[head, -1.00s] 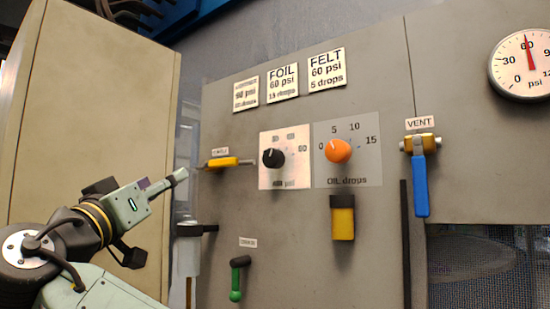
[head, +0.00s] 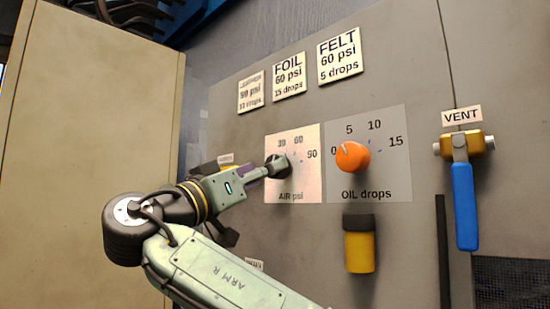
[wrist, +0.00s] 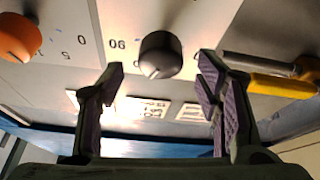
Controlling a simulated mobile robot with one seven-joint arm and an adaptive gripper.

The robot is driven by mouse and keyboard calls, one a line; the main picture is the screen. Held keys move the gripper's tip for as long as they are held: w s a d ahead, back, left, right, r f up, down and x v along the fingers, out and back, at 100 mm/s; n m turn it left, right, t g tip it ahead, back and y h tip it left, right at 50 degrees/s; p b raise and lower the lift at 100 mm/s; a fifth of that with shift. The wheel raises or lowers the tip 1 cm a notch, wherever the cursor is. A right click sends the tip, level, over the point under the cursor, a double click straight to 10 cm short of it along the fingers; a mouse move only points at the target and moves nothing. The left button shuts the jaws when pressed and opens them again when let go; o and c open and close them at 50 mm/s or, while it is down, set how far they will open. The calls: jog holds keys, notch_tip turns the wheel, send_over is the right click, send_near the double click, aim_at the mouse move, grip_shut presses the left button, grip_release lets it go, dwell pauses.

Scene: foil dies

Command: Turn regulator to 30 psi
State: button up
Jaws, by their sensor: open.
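The regulator is a black knob (head: 284,168) on the silver AIR psi plate (head: 308,182), marked 30, 60 and 90. My gripper (head: 268,170) is in front of it in the head view and hides part of it, including its pointer. In the wrist view, which looks upside down, the knob (wrist: 160,53) shows between my two open fingertips (wrist: 162,72), with a small gap visible on each side. A light mark shows on the knob's lower edge there. Nothing is held. I cannot tell whether the fingertips reach around the knob. The pressure gauge is out of view.
The orange OIL drops knob (head: 352,157) is right of the plate, above a yellow-and-black cylinder (head: 359,246). A blue VENT lever (head: 464,205) hangs further right. A yellow-handled valve (wrist: 280,85) is beside my finger in the wrist view. Setting signs (head: 289,76) sit above.

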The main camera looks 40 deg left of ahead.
jog(key=shift+p+x, duration=0.45)
jog(key=shift+x, duration=1.6)
jog(key=shift+c, duration=0.4)
jog(key=c, duration=1.1)
